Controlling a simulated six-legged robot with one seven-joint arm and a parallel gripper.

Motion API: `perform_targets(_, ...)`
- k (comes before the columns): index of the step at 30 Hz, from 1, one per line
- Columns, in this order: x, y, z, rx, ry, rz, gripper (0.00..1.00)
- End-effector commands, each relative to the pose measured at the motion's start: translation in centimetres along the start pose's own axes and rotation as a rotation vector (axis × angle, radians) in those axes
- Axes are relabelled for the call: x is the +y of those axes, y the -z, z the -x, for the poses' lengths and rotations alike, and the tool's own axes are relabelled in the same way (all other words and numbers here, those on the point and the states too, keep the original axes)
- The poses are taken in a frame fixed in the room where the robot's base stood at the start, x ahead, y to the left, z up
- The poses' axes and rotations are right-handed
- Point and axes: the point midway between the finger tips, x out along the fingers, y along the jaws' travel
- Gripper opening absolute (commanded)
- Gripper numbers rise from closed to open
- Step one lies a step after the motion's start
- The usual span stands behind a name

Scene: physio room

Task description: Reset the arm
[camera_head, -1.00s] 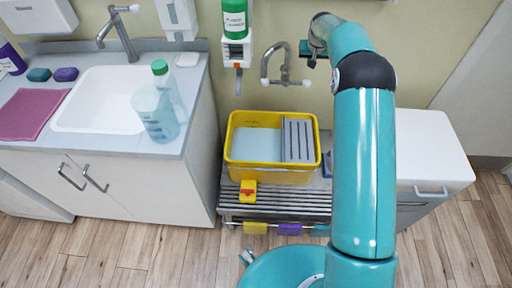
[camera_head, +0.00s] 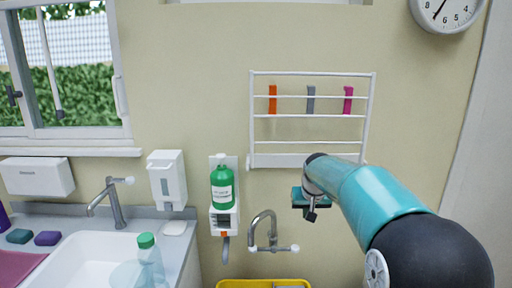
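My teal arm reaches in from the lower right in the head view. My gripper (camera_head: 309,206) is at its far end, small and dark, in front of the wall and to the right of the wall tap. The fingers are mostly hidden by the wrist and too small to tell open from shut. Nothing can be made out in it.
A wall tap (camera_head: 268,243) stands left of my gripper, above a yellow tub (camera_head: 240,283). A white rack (camera_head: 312,121) with coloured clips hangs above. A green bottle (camera_head: 222,190) sits in a wall holder. A clear bottle (camera_head: 150,262) stands by the sink (camera_head: 85,262).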

Motion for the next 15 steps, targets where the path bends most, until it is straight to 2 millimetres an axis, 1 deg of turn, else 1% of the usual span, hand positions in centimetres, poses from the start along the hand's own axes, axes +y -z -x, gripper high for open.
perform_targets(1,0.0,-1.1,2.1,0.007,0.0,0.0,0.0)
perform_targets(3,0.0,-2.8,4.5,0.012,0.0,0.0,0.0)
perform_targets(5,0.0,-4.4,6.4,0.015,-0.001,0.0,0.0)
perform_targets(6,0.0,-5.5,7.6,0.018,-0.001,0.0,0.0)
perform_targets(8,0.0,-7.3,9.2,0.02,-0.001,0.0,0.0)
perform_targets(9,0.0,-8.5,10.3,0.023,-0.001,0.0,0.0)
perform_targets(11,0.0,-10.4,11.8,0.026,-0.001,0.0,0.0)
perform_targets(15,0.0,-15.1,14.7,0.035,-0.001,-0.001,0.0)
